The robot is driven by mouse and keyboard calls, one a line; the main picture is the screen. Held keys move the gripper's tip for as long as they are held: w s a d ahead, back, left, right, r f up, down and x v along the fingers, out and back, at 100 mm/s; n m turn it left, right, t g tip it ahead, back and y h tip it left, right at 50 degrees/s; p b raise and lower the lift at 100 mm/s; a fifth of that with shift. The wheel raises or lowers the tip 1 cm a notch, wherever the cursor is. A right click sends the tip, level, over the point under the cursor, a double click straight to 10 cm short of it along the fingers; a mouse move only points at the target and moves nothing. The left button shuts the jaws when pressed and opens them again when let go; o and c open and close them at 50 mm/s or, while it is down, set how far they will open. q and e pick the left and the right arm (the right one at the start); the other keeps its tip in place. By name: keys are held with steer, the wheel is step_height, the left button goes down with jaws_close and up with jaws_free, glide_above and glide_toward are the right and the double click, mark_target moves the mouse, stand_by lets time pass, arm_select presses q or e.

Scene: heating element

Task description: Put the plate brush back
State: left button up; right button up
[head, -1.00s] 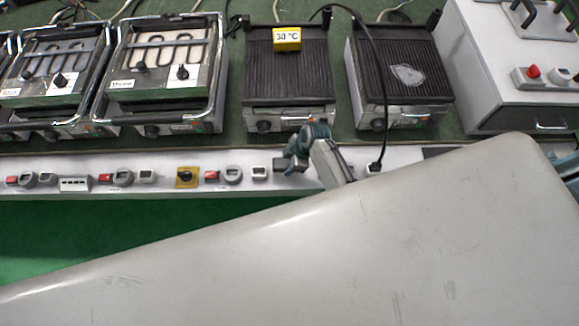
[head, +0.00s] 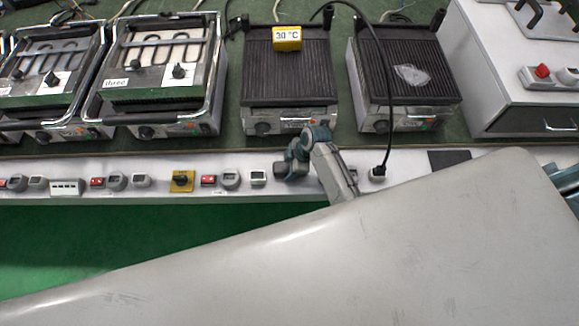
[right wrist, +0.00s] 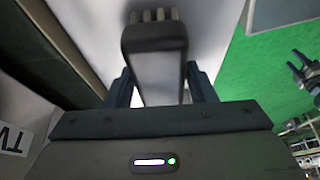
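In the right wrist view the plate brush (right wrist: 155,38), a dark block with a row of pale bristles at its far end, sits between the two blue fingers of my right gripper (right wrist: 159,75). The fingers appear to touch both its sides. In the head view my right gripper (head: 284,169) is small, over the white front strip below the middle griddle; the brush cannot be made out there.
A griddle (head: 288,75) carries a yellow "30 °C" tag (head: 287,38); another griddle (head: 402,70) with a pale patch stands to its right. Heating units stand left. Switches line the white strip (head: 335,158). A black cable (head: 388,110) hangs nearby. A large grey surface fills the foreground.

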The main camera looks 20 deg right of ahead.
steer(key=shift+o, duration=1.2)
steer(key=shift+r, duration=0.1)
steer(key=shift+r, duration=0.15)
steer(key=v, duration=1.1)
steer(key=shift+d+r+b, duration=0.25)
steer(key=shift+r+b, duration=0.1)
steer(key=shift+s, duration=0.1)
